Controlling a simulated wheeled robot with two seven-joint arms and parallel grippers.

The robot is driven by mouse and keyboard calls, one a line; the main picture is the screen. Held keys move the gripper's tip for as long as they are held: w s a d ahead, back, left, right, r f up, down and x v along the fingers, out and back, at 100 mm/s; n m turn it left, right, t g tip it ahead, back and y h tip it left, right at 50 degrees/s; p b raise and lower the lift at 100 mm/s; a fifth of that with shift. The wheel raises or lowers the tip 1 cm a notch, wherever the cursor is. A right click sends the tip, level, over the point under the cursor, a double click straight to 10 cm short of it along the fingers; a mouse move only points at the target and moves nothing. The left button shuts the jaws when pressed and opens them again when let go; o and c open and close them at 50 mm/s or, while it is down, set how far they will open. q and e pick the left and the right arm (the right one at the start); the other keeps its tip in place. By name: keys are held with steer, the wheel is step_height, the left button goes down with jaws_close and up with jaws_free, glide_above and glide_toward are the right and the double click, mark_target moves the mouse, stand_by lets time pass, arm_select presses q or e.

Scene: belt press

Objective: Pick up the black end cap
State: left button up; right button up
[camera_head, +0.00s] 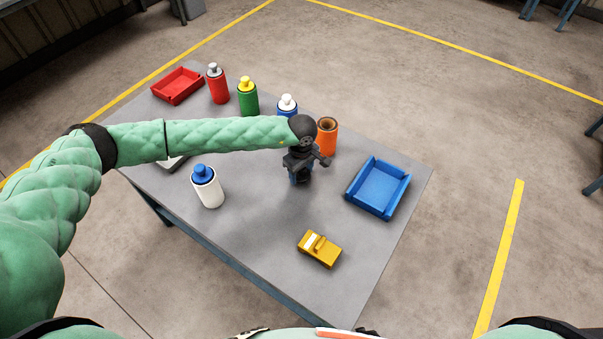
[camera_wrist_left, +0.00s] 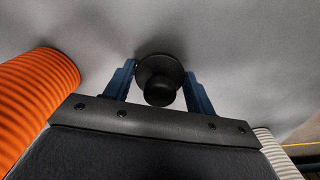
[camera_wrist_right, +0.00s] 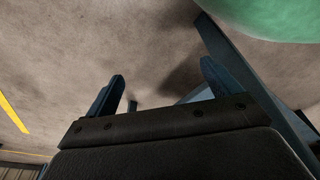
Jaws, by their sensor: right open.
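The black end cap (camera_wrist_left: 160,80) is round, with a wide flange and a narrower knob. In the left wrist view it sits between the two blue fingers of my left gripper (camera_wrist_left: 160,72), which touch its flange on both sides. In the head view my left gripper (camera_head: 300,178) points down at the middle of the table, and the cap is hidden under it. I cannot tell whether the cap touches the table. My right gripper (camera_wrist_right: 163,72) is open and empty, away from the tabletop, with floor behind it.
On the grey table (camera_head: 255,225) an orange ribbed cylinder (camera_head: 327,137) stands close beside my left gripper. A blue tray (camera_head: 378,188) is to the right, a yellow block (camera_head: 319,249) in front, a white bottle (camera_head: 207,188) left. Red (camera_head: 218,85) and green (camera_head: 248,98) bottles and a red tray (camera_head: 177,86) stand behind.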

arm_select(q)
steer(key=c, duration=0.5)
steer(key=shift+r, duration=0.35)
steer(key=r, duration=0.4)
steer(key=shift+s, duration=0.3)
steer(key=s+r, duration=0.6)
steer(key=s, duration=0.5)
steer(key=shift+r, duration=0.2)
arm_select(e)
steer(key=shift+s, duration=0.55)
steer(key=shift+f, duration=0.1)
